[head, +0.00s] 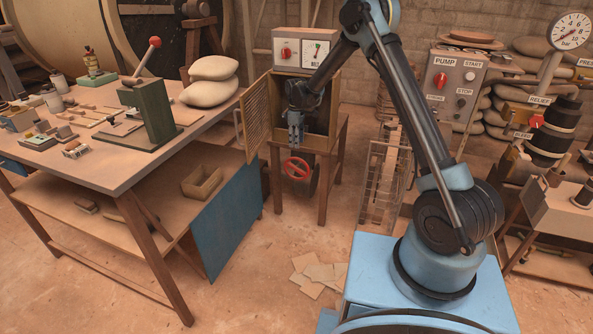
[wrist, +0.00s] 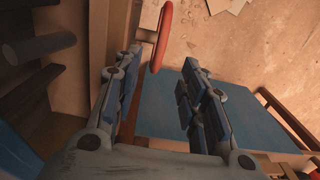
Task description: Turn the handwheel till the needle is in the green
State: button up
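The red handwheel (head: 297,168) is low at the front of an open wooden cabinet on legs. In the wrist view its rim (wrist: 163,30) is nearly edge-on, just beyond my fingertips and closer to the left finger. My gripper (head: 296,145) points down just above the wheel in the head view. In the wrist view my gripper (wrist: 162,62) has its fingers apart with nothing clearly between them; contact with the wheel cannot be told. A round BAR gauge (head: 571,30) stands at upper right, its needle reading too small to tell. A small meter (head: 316,54) shows some green.
The cabinet's slatted door (head: 257,118) stands open left of my gripper. A workbench (head: 110,165) with tools fills the left. A wire rack (head: 383,185) is right of the cabinet. A PUMP panel (head: 455,88) is further right. Floor before the cabinet is mostly clear, with loose sheets (head: 318,272).

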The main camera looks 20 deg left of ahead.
aim_at(297, 167)
notch_tip(297, 167, down, 16)
jog(key=shift+f, duration=0.2)
dwell(0.4)
grip_shut()
